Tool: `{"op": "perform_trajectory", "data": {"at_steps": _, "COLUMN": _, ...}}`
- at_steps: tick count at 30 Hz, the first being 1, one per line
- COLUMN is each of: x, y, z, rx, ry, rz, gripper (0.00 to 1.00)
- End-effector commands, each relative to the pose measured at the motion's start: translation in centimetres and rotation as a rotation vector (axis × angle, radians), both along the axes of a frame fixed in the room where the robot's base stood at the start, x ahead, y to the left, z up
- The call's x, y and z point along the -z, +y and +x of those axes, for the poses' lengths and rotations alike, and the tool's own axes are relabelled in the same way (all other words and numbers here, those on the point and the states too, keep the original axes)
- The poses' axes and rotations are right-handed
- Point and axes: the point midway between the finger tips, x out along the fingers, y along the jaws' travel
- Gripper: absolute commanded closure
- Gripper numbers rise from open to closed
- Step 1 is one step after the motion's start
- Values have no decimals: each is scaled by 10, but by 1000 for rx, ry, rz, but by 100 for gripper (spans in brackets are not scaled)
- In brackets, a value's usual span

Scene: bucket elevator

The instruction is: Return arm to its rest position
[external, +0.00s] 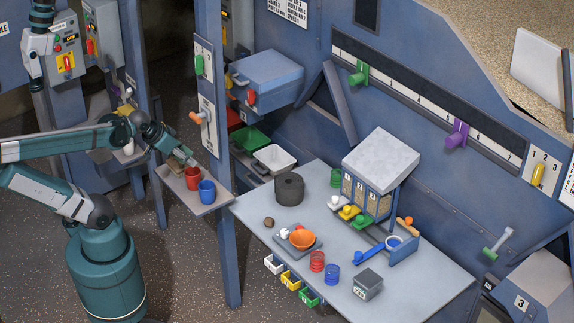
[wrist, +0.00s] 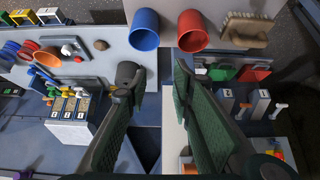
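My gripper (external: 189,160) is at the end of my arm, close above the small side shelf (external: 200,204) in the external view. In the wrist view its two fingers (wrist: 157,78) are spread apart with nothing between them. A red cup (external: 193,181) and a blue cup (external: 207,193) stand on the shelf, just below and beside the fingertips. In the wrist view the blue cup (wrist: 144,38) and the red cup (wrist: 193,38) lie beyond the fingertips. I cannot tell whether a finger touches the red cup.
A brush (wrist: 248,32) lies beside the red cup. A blue post (external: 222,150) rises between the shelf and the worktable (external: 260,212). The worktable holds a dark cylinder (external: 289,190), an orange bowl (external: 302,239) and a dispenser (external: 380,160).

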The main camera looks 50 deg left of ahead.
Motion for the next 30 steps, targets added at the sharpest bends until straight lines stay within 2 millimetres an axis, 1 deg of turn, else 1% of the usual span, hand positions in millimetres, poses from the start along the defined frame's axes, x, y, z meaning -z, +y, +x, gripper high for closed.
{"op": "perform_trajectory", "data": {"at_steps": 1, "x": -13, "y": 0, "z": 0, "rx": 0, "ry": 0, "rz": 0, "gripper": 76}}
{"op": "perform_trajectory", "data": {"at_steps": 21, "x": -117, "y": 0, "z": 0, "rx": 0, "ry": 0, "rz": 0, "gripper": 76}}
{"op": "perform_trajectory", "data": {"at_steps": 25, "x": -130, "y": 0, "z": 0, "rx": 0, "ry": 0, "rz": 0, "gripper": 76}}
{"op": "perform_trajectory", "data": {"at_steps": 30, "x": -137, "y": 0, "z": 0, "rx": 0, "ry": 0, "rz": 0, "gripper": 76}}
